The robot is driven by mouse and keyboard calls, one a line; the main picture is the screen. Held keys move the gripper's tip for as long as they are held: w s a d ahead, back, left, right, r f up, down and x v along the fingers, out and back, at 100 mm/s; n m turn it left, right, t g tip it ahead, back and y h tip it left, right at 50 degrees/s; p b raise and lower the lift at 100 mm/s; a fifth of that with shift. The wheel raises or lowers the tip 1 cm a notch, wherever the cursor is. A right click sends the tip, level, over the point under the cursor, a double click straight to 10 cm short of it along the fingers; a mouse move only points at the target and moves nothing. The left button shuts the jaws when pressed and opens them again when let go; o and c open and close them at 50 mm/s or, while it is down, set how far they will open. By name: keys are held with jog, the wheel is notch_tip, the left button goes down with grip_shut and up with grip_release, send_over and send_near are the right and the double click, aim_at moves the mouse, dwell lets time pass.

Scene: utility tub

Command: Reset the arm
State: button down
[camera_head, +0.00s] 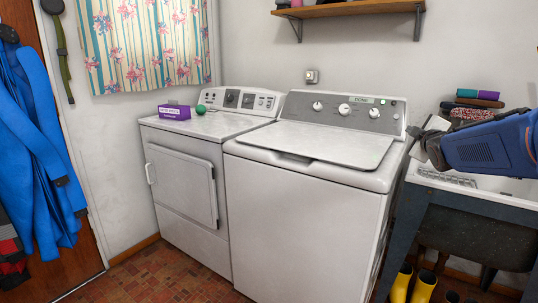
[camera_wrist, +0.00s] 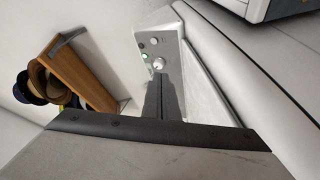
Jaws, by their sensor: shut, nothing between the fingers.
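My gripper (camera_head: 428,148), grey at the end of my blue arm, is at the right of the head view. It appears in front of the utility tub (camera_head: 515,188), near the right end of the white washer (camera_head: 300,225). The gripper is shut and holds nothing. A large grey surface with a dark edge fills the bottom of the wrist view; I cannot tell what it is. Beyond it the wrist view shows a panel with knobs (camera_wrist: 165,68), at a steep tilt.
A dryer (camera_head: 190,190) stands left of the washer, with a purple box (camera_head: 174,112) and green ball (camera_head: 200,109) on top. Folded cloths (camera_head: 476,103) are stacked behind the tub. Yellow boots (camera_head: 412,286) stand below it. A wooden shelf (camera_head: 350,8) is above. Floor shows at lower left.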

jog(key=s+a+f+m+g+y, duration=0.1)
jog(key=s+a+f+m+g, duration=0.2)
jog(key=s, duration=1.1)
jog(key=s+a+f+m+g+y, duration=0.1)
jog(key=s+a+f+m+g, duration=0.3)
jog(key=s+a+f, duration=0.5)
jog(key=s+a+f+m+g+y, duration=0.1)
jog(key=s+a+f+m+g, duration=0.3)
jog(key=s+f, duration=0.9)
jog(key=s+a+g, duration=0.1)
jog(key=s+a, duration=0.1)
jog(key=s, duration=0.6)
jog(key=shift+s+a+f, duration=0.15)
jog(key=shift+a+f, duration=0.05)
jog(key=shift+f, duration=0.1)
